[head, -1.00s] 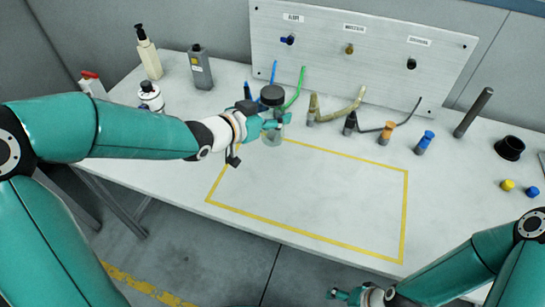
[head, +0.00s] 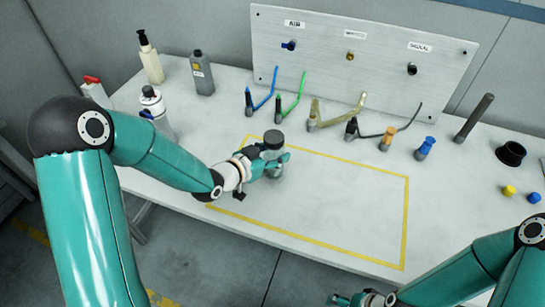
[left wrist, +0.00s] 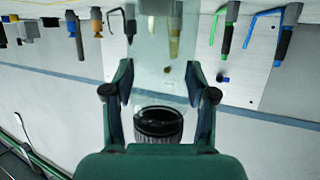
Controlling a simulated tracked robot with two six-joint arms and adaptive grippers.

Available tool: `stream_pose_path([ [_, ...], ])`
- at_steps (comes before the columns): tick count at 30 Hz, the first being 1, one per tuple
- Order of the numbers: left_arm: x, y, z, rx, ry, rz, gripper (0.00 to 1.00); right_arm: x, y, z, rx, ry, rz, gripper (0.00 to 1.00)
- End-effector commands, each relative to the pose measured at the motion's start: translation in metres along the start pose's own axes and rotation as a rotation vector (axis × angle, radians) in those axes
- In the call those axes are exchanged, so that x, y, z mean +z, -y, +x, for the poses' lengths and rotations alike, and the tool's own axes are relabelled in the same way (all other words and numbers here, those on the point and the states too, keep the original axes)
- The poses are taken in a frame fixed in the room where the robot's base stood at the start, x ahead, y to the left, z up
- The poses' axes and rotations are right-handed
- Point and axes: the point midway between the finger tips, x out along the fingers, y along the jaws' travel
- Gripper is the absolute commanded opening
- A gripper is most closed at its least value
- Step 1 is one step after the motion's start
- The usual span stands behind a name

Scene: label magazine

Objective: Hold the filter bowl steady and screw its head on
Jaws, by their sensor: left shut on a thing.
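A clear filter bowl (head: 277,172) with a dark round part (head: 272,138) on its upper end is held by my left gripper (head: 277,162). It is upright, near the upper left of the yellow outline; I cannot tell whether it touches the table. In the left wrist view, which is upside down, the fingers (left wrist: 159,88) close on both sides of the clear bowl (left wrist: 150,50). The black ribbed part (left wrist: 158,122) shows below them. My right gripper (head: 338,299) is at the bottom edge of the head view, in front of the table, and its jaws are too small to read.
Several hose tools (head: 313,118) stand behind the yellow outline (head: 404,215), below a panel (head: 380,62). Bottles (head: 200,75) stand at the back left. The outlined area is otherwise clear.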

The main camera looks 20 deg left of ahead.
Motion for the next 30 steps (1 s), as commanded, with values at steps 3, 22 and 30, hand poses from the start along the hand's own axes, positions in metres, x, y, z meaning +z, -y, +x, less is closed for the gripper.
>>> stream_pose_path([
  [3, 0.016, 0.000, 0.006, 0.001, 0.002, -0.003, 0.00, 0.000, 0.001, -0.001, 0.000, 0.000, 0.000, 0.83],
  [22, 0.023, 0.000, 0.009, 0.001, 0.000, -0.001, 0.82, 0.000, 0.000, 0.001, 0.000, 0.000, 0.000, 0.83],
  [30, 0.023, 0.000, 0.009, 0.000, 0.000, -0.001, 0.82, 0.000, 0.000, 0.001, 0.000, 0.000, 0.000, 0.83],
])
